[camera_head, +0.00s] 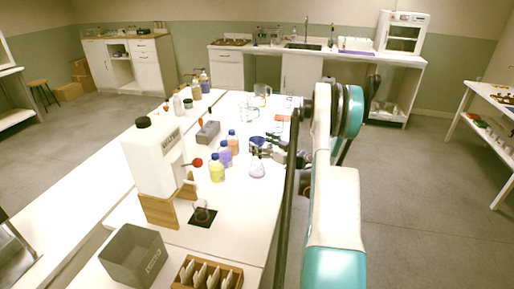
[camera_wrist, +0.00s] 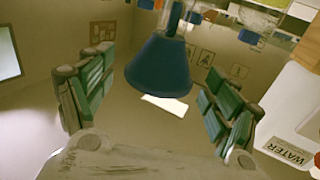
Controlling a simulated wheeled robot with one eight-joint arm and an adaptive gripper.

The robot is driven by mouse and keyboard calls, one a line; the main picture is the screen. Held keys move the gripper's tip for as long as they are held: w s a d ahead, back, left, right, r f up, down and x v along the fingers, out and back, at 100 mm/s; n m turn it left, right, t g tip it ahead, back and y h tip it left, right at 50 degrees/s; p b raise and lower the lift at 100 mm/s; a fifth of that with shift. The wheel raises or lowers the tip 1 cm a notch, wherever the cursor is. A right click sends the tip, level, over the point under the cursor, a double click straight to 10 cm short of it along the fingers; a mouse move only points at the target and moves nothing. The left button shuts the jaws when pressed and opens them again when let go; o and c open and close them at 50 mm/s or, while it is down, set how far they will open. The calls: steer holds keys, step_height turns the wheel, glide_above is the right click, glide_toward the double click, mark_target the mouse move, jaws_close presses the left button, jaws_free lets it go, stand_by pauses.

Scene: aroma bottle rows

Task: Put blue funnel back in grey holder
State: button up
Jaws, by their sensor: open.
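The blue funnel (camera_head: 257,141) is above or close to the clear conical flask (camera_head: 257,169) on the white table; whether it touches the flask is unclear. In the wrist view the funnel (camera_wrist: 158,70) appears between the two green-padded fingers of my gripper (camera_wrist: 155,100), with visible gaps on both sides. The gripper is open; it also shows beside the funnel in the head view (camera_head: 268,151). A grey block-like holder (camera_head: 208,132) stands farther back on the table, left of the gripper.
Yellow (camera_head: 216,171), purple (camera_head: 225,155) and orange (camera_head: 233,143) bottles stand just left of the flask. A large white water jug (camera_head: 152,155) is farther left. A grey bin (camera_head: 133,257) and a wooden rack (camera_head: 207,274) are at the front. Clear glassware stands behind.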

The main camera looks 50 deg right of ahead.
steer(key=shift+w, duration=1.2)
steer(key=c, duration=1)
